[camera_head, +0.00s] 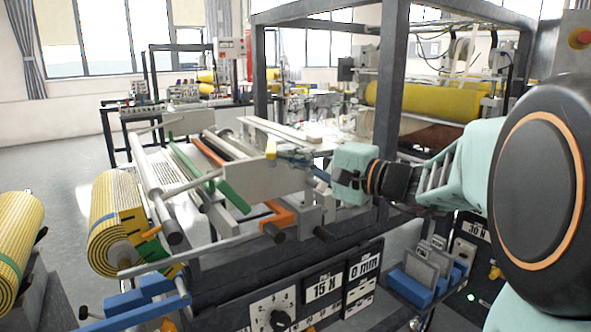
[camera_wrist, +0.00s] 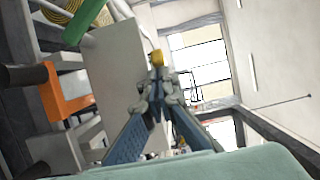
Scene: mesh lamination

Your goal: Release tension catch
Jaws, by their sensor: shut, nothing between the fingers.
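My gripper (camera_head: 283,156) reaches in from the right to the grey side plate (camera_head: 262,181) of the laminating machine. Its fingers look closed together in the wrist view (camera_wrist: 160,92), with nothing seen between them.
A yellow mesh roll (camera_head: 116,219) hangs at the machine's left end. The front panel has a dial (camera_head: 272,314), a "15 N" display (camera_head: 324,287) and a "0 mm" display (camera_head: 365,264). A grey frame post (camera_head: 390,75) stands close behind my arm. Blue holders (camera_head: 411,288) stand below it.

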